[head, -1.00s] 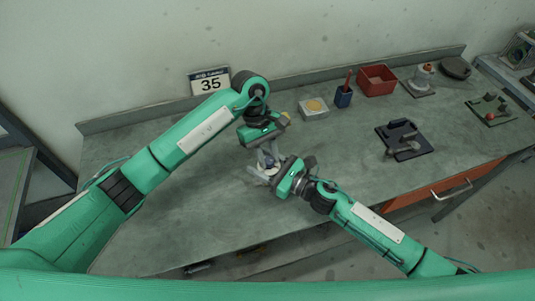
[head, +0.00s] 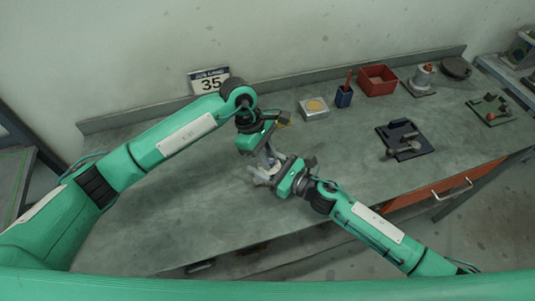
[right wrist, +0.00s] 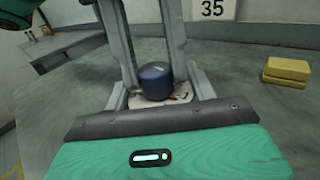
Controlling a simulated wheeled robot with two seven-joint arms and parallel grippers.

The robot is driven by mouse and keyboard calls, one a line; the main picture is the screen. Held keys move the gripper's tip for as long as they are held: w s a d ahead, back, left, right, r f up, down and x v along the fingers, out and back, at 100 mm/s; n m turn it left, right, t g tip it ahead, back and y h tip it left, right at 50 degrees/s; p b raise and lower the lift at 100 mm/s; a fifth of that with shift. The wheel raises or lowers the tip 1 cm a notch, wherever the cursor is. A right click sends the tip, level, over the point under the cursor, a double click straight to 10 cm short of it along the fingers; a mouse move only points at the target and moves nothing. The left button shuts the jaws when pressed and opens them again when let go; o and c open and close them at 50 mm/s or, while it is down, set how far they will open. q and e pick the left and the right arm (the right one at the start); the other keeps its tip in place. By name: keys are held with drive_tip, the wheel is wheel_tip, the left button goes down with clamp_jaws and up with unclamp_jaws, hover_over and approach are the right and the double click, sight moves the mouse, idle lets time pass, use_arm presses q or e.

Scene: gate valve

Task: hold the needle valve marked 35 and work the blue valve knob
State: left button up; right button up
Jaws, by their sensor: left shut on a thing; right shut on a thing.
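The blue valve knob (right wrist: 155,81) shows in the right wrist view, on a pale valve body (right wrist: 150,102) with a little red on it. My left gripper (head: 268,161) reaches down from above, its two grey fingers on either side of the knob and shut on it. They also show in the right wrist view (right wrist: 150,70). My right gripper (head: 264,176) comes from the lower right and is shut on the valve body below the knob. In the head view the grippers hide most of the valve. A 35 sign (head: 210,81) is at the wall behind.
A yellow block (right wrist: 287,72) lies behind the valve. Farther right are a white box with a yellow top (head: 314,108), a blue holder (head: 344,97), a red bin (head: 378,80) and a dark plate with a fixture (head: 404,140). The bench's left part is clear.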

use_arm(q)
drive_tip(key=n+t, duration=0.1)
drive_tip(key=n, duration=0.2)
drive_tip(key=n+t, duration=0.1)
drive_tip(key=n, duration=0.2)
drive_tip(key=shift+s+a+t, duration=0.1)
drive_tip(key=shift+s+t, duration=0.05)
drive_tip(key=shift+t, duration=0.15)
drive_tip(key=n+t, duration=0.1)
drive_tip(key=n, duration=0.2)
drive_tip(key=n+t, duration=0.1)
drive_tip(key=n, duration=0.2)
drive_tip(key=shift+s+n, duration=0.15)
drive_tip(key=shift+n, duration=0.25)
drive_tip(key=n+t+y, duration=0.1)
drive_tip(key=n, duration=0.2)
drive_tip(key=n+y, duration=0.1)
drive_tip(key=n, duration=0.2)
drive_tip(key=shift+s+d+t, duration=0.1)
drive_tip(key=shift+d+t, duration=0.1)
drive_tip(key=shift+t, duration=0.2)
drive_tip(key=n+y, duration=0.2)
drive_tip(key=n, duration=0.3)
drive_tip(key=shift+d, duration=0.1)
drive_tip(key=shift+n, duration=0.4)
drive_tip(key=o, duration=0.7)
drive_tip(key=v, duration=1.2)
drive_tip(key=shift+d, duration=0.15)
